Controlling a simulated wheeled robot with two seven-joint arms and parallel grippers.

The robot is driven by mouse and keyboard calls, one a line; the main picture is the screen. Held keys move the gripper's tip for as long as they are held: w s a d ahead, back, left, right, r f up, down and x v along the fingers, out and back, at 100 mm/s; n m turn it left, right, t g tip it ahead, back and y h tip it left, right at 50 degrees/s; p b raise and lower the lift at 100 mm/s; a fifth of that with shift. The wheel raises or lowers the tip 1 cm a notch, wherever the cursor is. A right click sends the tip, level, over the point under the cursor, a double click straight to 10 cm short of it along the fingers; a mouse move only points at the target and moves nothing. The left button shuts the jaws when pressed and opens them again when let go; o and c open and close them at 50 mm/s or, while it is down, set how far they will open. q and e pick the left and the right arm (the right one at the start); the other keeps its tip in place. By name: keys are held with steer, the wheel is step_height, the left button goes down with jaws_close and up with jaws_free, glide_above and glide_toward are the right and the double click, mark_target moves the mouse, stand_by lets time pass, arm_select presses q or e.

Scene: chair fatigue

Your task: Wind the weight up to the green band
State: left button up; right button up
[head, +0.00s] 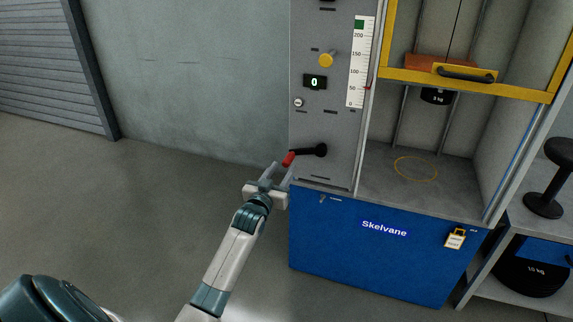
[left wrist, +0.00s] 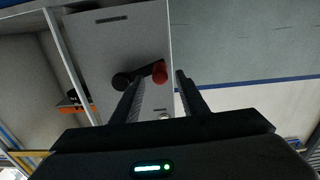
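The crank (head: 308,151) is on the grey panel, its black arm pointing left and ending in a red handle (head: 288,158). My left gripper (head: 281,172) is open just below the handle. In the left wrist view the red handle (left wrist: 163,75) shows between the two spread fingers, near their tips; contact cannot be told. The black weight (head: 436,97) hangs below an orange block (head: 440,62) in the cabinet. The green band (head: 359,24) is at the top of the white scale (head: 357,65). A small red pointer (head: 367,87) sits low beside the scale. My right gripper is not in view.
A yellow-framed guard with a black handle (head: 466,74) crosses the cabinet front. A yellow knob (head: 326,60) and a display (head: 314,82) reading 0 are above the crank. A shelf with black weights (head: 530,278) stands right. Floor at left is clear.

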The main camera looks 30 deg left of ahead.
mark_target(285, 166)
arm_select(q)
steer(key=shift+x, duration=2.3)
steer(key=shift+c, duration=0.4)
jaws_close()
